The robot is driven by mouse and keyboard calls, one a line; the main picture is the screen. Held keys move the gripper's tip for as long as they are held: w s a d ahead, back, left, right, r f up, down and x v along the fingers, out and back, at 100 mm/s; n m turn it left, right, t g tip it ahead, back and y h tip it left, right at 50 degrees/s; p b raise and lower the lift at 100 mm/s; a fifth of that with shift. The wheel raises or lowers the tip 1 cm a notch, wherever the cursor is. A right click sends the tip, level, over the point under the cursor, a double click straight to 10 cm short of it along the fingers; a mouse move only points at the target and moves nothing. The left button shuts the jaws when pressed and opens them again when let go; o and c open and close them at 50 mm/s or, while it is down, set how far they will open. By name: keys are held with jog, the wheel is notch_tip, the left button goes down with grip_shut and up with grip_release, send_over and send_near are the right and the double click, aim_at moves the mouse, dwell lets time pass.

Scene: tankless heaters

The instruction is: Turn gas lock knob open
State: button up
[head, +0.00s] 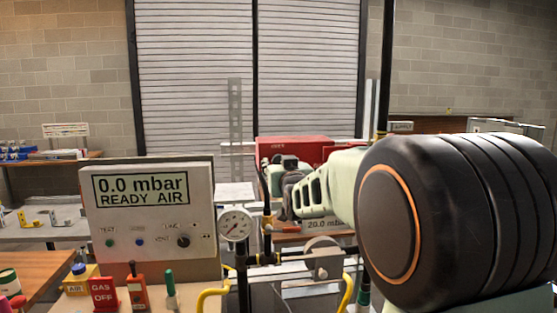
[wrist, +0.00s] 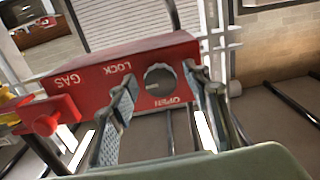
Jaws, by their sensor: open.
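The gas lock knob (wrist: 160,78) is a dark grey round dial with a small pale mark toward its lower left in the wrist view. It sits on the face of a red box (wrist: 88,82), with GAS, LOCK and OPEN printed upside down in this view. My gripper (wrist: 161,73) is open, one finger on each side of the knob; I cannot tell whether either finger touches it. In the head view the red box (head: 290,148) is behind my gripper (head: 288,172), and the knob is hidden.
A red round-ended fitting (wrist: 48,122) is left of the box in the wrist view. In the head view, a panel (head: 148,262) reads "0.0 mbar READY AIR". A gauge (head: 236,225), dark pipes and yellow hoses crowd the area below my arm. A GAS OFF block (head: 104,294) stands in front.

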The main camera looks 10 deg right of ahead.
jog(key=shift+s, duration=0.15)
jog(key=shift+c, duration=0.4)
jog(key=c, duration=1.1)
jog(key=shift+b, duration=0.55)
jog(key=n+b, duration=1.3)
jog(key=shift+r+b, duration=0.1)
jog(key=shift+b, duration=0.3)
jog(key=n+b, duration=0.1)
jog(key=n, duration=0.3)
jog(key=shift+r, duration=0.1)
jog(key=shift+n, duration=0.4)
